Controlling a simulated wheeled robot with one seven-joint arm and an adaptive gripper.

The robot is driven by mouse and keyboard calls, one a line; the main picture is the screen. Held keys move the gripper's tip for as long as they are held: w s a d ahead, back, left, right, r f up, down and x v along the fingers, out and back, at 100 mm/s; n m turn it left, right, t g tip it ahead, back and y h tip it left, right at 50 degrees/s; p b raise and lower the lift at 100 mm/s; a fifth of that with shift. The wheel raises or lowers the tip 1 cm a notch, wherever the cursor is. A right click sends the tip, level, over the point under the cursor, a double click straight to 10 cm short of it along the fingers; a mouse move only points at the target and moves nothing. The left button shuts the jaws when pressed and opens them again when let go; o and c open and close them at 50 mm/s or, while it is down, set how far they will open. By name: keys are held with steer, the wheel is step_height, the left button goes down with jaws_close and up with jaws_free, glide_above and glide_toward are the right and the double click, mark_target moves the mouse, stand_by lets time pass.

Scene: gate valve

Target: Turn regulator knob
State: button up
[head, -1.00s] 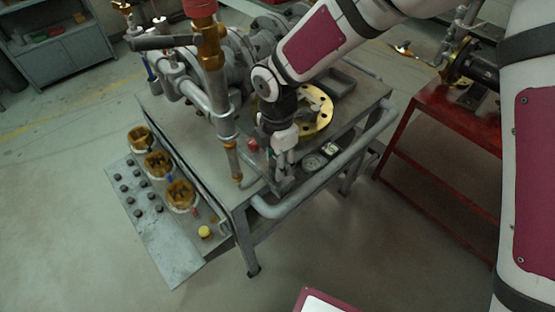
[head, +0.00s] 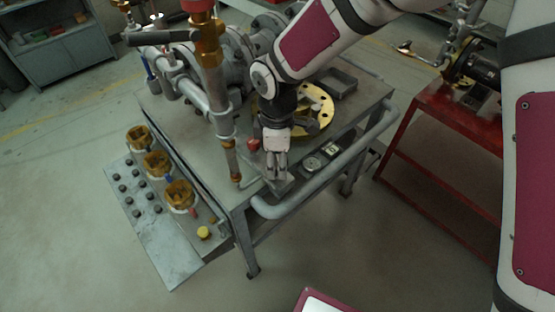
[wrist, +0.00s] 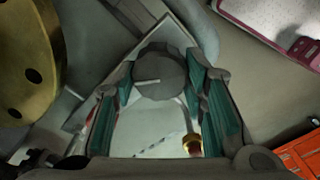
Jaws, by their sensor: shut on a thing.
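The regulator knob (wrist: 160,74) is a round dark grey knob with a pale pointer line, seen in the wrist view between the two fingers. My gripper (wrist: 160,88) has teal-padded fingers on either side of the knob and is shut on it. In the head view my gripper (head: 277,172) points down at the front corner of the grey workbench (head: 190,130). There the knob is hidden by the fingers. A small brass fitting (wrist: 192,143) shows near the right finger in the wrist view.
A vertical pipe (head: 222,120) with a brass valve stands close on the left. A sloped panel (head: 165,245) with several black knobs hangs left. A red stand (head: 440,130) is at right.

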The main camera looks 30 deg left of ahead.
steer(key=m, duration=0.5)
steer(key=shift+m, duration=0.3)
steer(key=m, duration=0.4)
steer(key=shift+m+p, duration=0.3)
steer(key=m+p, duration=0.1)
steer(key=m, duration=0.4)
steer(key=shift+p, duration=0.35)
steer(key=m+p, duration=0.2)
steer(key=m, duration=0.2)
steer(key=shift+w+d, duration=0.1)
steer(key=shift+m, duration=0.4)
steer(key=o, duration=1.2)
steer(key=shift+c, duration=0.2)
step_height(320, 180, up, 12)
